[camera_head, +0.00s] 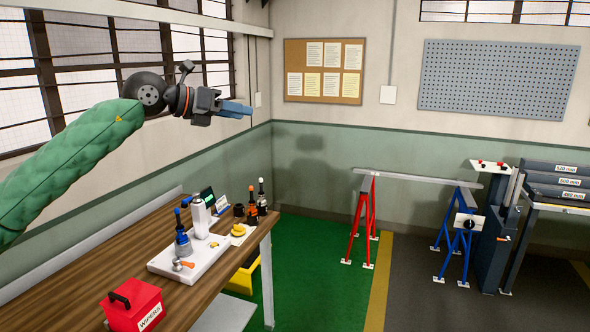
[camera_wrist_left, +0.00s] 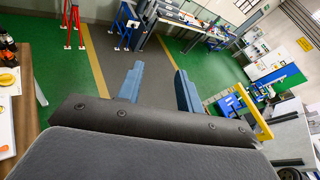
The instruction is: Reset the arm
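My left arm, in a green sleeve, comes in from the left in the head view and is raised above the wooden workbench. My left gripper (camera_head: 238,108) is up in the air in front of the wall and points right. In the left wrist view its two blue fingers (camera_wrist_left: 158,88) stand apart with a clear gap and nothing between them. Only floor and distant furniture show beyond the fingertips. My right gripper is in neither view.
The workbench (camera_head: 120,255) carries a red wipers box (camera_head: 133,307), a white tray (camera_head: 170,264) with a bottle and tools, and several small bottles. A red trestle (camera_head: 364,220) and a blue trestle (camera_head: 459,245) stand right. Green floor (camera_head: 318,275) between is clear.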

